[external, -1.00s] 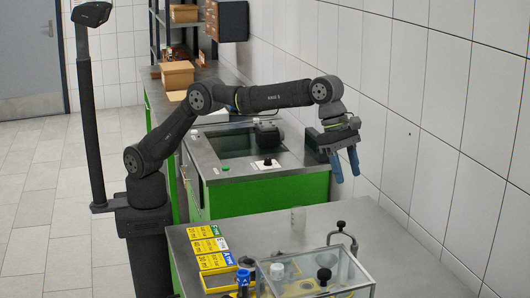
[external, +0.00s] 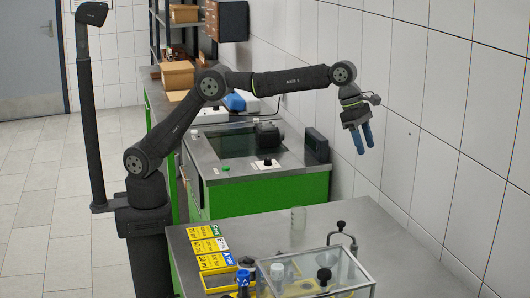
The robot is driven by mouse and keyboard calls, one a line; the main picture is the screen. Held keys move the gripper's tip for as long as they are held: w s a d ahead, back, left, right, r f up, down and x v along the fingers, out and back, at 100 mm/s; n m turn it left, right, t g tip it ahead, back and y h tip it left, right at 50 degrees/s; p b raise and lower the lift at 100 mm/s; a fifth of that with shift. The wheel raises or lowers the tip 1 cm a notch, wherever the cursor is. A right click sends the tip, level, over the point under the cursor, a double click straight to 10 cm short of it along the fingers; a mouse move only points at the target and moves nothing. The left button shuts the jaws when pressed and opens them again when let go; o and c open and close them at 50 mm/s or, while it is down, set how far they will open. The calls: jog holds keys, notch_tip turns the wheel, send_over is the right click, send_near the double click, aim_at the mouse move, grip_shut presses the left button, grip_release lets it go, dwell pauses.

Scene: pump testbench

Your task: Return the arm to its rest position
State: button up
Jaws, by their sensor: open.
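My gripper (external: 363,138) hangs in the air at the upper right, its two blue fingers pointing down with a gap between them. It is open and nothing shows between the fingers. My arm (external: 270,83) reaches from its base at the left, up and across to the right, above the green bench. The gripper is in front of the tiled wall, higher than the tabletop and apart from every object.
The green bench (external: 265,192) has a sunken basin and a dark box (external: 316,146) at its right end. A black post (external: 92,120) stands left of my arm.

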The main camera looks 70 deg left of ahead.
jog(key=w+a+n, duration=0.1)
jog(key=w+a, duration=0.3)
jog(key=a, duration=0.4)
jog(key=shift+w, duration=0.25)
jog(key=shift+d, duration=0.1)
jog(key=o, duration=1.1)
jog(key=s+d+f+m+t+h, duration=0.1)
jog(key=s+d+f+m, duration=0.4)
jog(key=s+d+m, duration=0.3)
jog(key=shift+s+d+f+m+t, duration=0.2)
jog(key=shift+s+d+m+t, duration=0.15)
jog(key=shift+d+m, duration=0.45)
jog(key=s+d+f+m+h, duration=0.1)
jog(key=s+f+m+h, duration=0.15)
jog(key=s+m, duration=0.45)
jog(key=s+d+f+m+t+h, duration=0.1)
jog(key=s+f+m, duration=0.3)
jog(key=s, duration=0.5)
jog(key=s+d+f+m+h, duration=0.1)
jog(key=s+d+f+m, duration=0.1)
jog(key=s+m, duration=0.6)
jog(key=s+a+f+m+h, duration=0.3)
jog(key=s+a+m, duration=0.5)
jog(key=s+m, duration=0.45)
jog(key=shift+n, duration=0.75)
jog(key=x, duration=0.6)
jog(key=s+x, duration=0.1)
jog(key=x, duration=0.2)
jog(key=shift+s+d, duration=0.1)
jog(key=shift+d, duration=0.15)
